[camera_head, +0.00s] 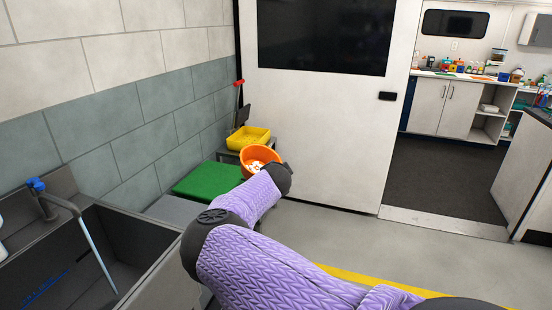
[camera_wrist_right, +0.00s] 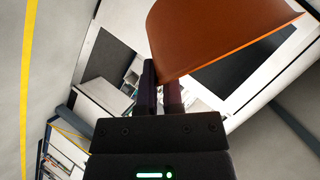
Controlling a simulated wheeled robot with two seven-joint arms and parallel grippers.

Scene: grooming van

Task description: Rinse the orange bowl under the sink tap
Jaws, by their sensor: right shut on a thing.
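The orange bowl (camera_head: 262,153) is in the middle of the head view, at the end of my purple right arm, with pale patches showing inside it. In the right wrist view, my right gripper (camera_wrist_right: 160,78) is shut on the rim of the bowl (camera_wrist_right: 215,35). The wrist hides these fingers in the head view. The dark sink (camera_head: 150,285) is at the lower left, left of the bowl and apart from it. Its tap (camera_head: 58,199) has a blue handle, and a thin pale-blue stream runs from the spout into the basin. My left gripper is not in view.
A green mat (camera_head: 205,179) lies between the sink and the bowl. A yellow tray (camera_head: 248,138) and a red-handled tool (camera_head: 239,97) stand behind, by the tiled wall. A white sliding door (camera_head: 315,130) is at the back. The floor at right is clear.

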